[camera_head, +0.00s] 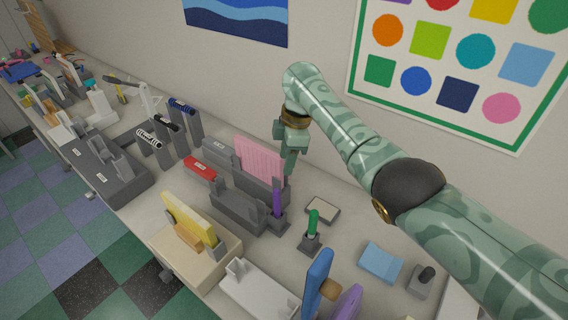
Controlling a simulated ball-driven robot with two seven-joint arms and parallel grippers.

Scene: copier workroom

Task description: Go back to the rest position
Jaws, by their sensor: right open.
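My right arm reaches in from the right, and its green gripper (289,168) points down over the long counter (330,243). Its fingertips are just right of the pink ridged panel (259,158) and above the purple marker (277,203), which stands in a grey holder. The gripper looks empty. The view is too oblique to show the gap between the fingers clearly. My left gripper is not in this view.
A green marker (313,221) stands in a small base to the right. The wall (245,75) is close behind. The checkered floor (85,245) is open at left.

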